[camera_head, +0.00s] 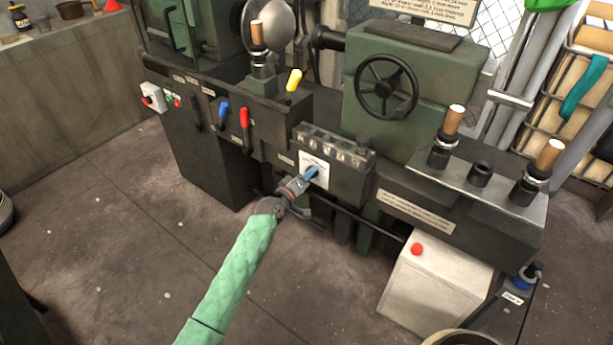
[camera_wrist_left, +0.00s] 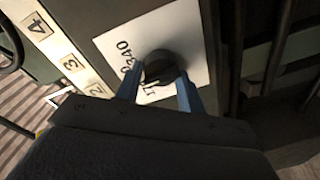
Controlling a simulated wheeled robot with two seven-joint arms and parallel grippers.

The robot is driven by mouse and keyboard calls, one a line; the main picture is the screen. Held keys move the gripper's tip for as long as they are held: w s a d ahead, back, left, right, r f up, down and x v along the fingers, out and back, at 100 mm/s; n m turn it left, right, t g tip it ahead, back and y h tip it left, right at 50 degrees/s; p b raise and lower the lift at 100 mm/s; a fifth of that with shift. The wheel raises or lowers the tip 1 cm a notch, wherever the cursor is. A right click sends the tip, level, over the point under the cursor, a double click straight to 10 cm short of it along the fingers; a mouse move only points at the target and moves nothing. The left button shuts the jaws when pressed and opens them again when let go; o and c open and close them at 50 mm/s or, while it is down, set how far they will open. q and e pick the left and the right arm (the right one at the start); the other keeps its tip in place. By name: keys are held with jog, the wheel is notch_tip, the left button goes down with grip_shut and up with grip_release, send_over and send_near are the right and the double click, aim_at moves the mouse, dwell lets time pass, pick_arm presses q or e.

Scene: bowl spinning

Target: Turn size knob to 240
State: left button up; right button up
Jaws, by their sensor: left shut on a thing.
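The size knob is a dark round knob (camera_wrist_left: 160,66) on a white dial plate (camera_wrist_left: 187,38) in the left wrist view. The plate also shows on the front of the machine in the head view (camera_head: 318,162). Printed marks, including 340, show beside the knob; I cannot read where the knob points. My left gripper (camera_head: 311,173) reaches the plate, and its two blue fingers (camera_wrist_left: 160,84) are shut on the knob, one on each side. In the head view the gripper hides the knob. My right gripper is not in view.
Above the plate is a row of numbered labels (camera_wrist_left: 69,64). Blue (camera_head: 223,110), red (camera_head: 244,124) and yellow (camera_head: 293,82) levers stand to the left. A horizontal rod (camera_head: 365,222) runs below. A white box with a red button (camera_head: 417,249) stands at the lower right.

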pick_arm(q)
jog(key=o, duration=0.9)
jog(key=shift+o, duration=0.3)
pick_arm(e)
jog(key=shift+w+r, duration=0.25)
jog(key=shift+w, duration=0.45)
pick_arm(q)
jog(key=shift+a, duration=0.1)
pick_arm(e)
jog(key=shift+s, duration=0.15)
pick_arm(q)
jog(key=v, duration=0.7)
jog(key=shift+s+a, duration=0.2)
jog(key=shift+s, duration=0.05)
